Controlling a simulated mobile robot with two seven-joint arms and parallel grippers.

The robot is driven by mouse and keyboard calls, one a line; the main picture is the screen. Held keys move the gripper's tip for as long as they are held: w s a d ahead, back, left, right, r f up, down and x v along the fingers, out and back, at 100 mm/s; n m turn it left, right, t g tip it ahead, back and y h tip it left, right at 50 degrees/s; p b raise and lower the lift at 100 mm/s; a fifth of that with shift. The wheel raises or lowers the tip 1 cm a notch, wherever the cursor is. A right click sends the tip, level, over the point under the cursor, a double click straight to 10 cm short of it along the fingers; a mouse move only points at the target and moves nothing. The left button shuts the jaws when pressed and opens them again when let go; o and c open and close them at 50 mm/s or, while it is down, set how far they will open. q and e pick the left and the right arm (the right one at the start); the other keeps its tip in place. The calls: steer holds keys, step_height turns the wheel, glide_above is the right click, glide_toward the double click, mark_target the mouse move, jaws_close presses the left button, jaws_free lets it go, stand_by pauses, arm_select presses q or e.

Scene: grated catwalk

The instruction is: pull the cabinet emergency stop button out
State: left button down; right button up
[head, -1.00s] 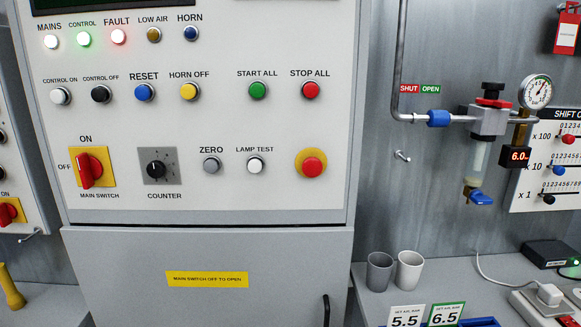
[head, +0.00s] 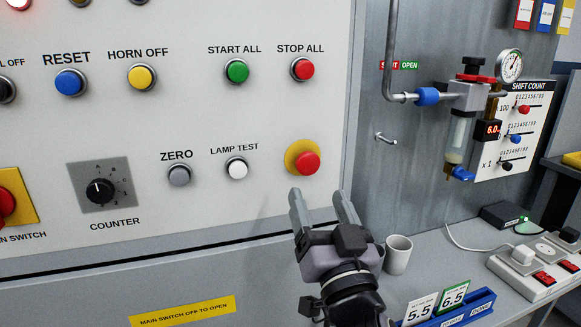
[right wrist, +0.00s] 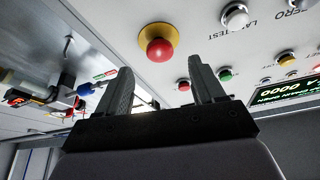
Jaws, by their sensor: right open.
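The emergency stop button (head: 307,163) is a red mushroom head on a round yellow base, at the lower right of the grey cabinet panel (head: 215,120). My right gripper (head: 322,194) is open and empty just below the button, its two fingers pointing up toward it. In the right wrist view the red button (right wrist: 159,50) shows ahead of the two spread fingers (right wrist: 165,82), apart from them. My left gripper is in neither view.
The stop all button (head: 302,69) and lamp test button (head: 237,168) are close by on the panel. A hook (head: 385,138) and an air valve assembly (head: 465,110) are on the wall to the right. A cup (head: 397,255) stands on the bench below.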

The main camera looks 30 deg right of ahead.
mark_target(309, 167)
steer(key=p+x, duration=0.1)
steer(key=x, duration=0.3)
steer(key=p+x, duration=0.1)
steer(key=shift+w+d+r+p, duration=0.15)
steer(key=shift+w+r+p, duration=0.1)
steer(key=shift+r+p, duration=0.15)
steer(key=shift+w+d+r, duration=0.1)
steer(key=shift+w+d, duration=0.1)
steer(key=shift+w, duration=0.45)
